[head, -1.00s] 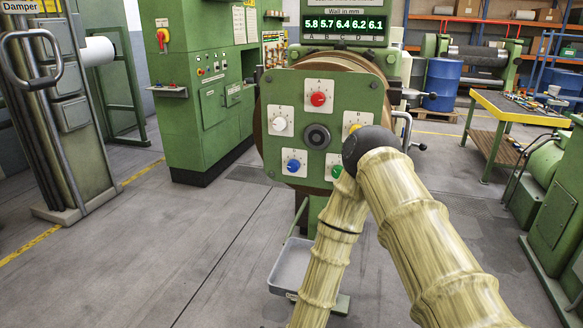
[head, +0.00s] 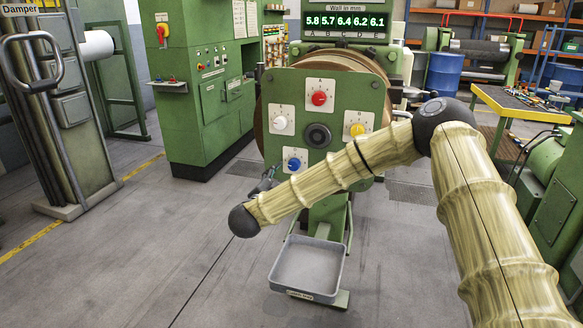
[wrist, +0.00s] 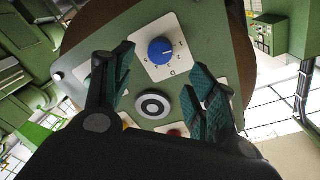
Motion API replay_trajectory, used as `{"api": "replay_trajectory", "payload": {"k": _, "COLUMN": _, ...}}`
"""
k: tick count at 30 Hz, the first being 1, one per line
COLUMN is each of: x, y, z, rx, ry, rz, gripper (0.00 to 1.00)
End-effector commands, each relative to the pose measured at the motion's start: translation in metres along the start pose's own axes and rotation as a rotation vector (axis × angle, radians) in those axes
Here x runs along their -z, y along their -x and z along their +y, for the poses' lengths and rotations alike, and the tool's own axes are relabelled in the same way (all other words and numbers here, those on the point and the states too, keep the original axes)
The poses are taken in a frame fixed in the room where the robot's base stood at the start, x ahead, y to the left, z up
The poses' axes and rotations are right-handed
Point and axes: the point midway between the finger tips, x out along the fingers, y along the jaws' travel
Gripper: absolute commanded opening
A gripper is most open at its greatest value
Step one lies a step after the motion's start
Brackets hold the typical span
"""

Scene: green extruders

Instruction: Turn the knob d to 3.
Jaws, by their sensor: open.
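Knob d is the blue knob (head: 294,164) on a white dial plate at the lower left of the green panel (head: 345,93). In the wrist view the blue knob (wrist: 161,51) shows close up, with digits and a letter D on its plate. Its white mark points to the right in that view; the digit it meets is too small to read surely. My gripper (head: 269,178) is near the panel's lower left, close to the knob. In the wrist view my gripper (wrist: 160,70) is open and empty. The knob lies beyond the gap between its fingers, apparently untouched.
A red knob (head: 319,98), a white knob (head: 280,122) and a yellow knob (head: 357,130) share the panel. A dark round hub (head: 317,136) sits at its middle. A grey tray (head: 306,268) stands below. A lit display (head: 345,24) is above. The floor at left is clear.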

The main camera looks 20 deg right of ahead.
Motion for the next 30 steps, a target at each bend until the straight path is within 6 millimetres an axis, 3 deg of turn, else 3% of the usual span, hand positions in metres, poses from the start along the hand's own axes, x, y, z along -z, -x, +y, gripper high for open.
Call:
{"api": "replay_trajectory", "payload": {"k": 6, "x": 0.001, "y": -0.037, "z": -0.001, "rx": -0.001, "ry": 0.000, "rz": 0.000, "gripper": 0.57}}
{"api": "replay_trajectory", "payload": {"k": 13, "x": 0.000, "y": -0.065, "z": -0.001, "rx": 0.001, "ry": 0.000, "rz": -0.001, "gripper": 0.57}}
{"api": "replay_trajectory", "payload": {"k": 27, "x": -0.001, "y": -0.076, "z": 0.000, "rx": 0.002, "ry": 0.001, "rz": -0.002, "gripper": 0.57}}
{"api": "replay_trajectory", "payload": {"k": 30, "x": -0.001, "y": -0.076, "z": 0.000, "rx": 0.002, "ry": 0.001, "rz": -0.002, "gripper": 0.41}}
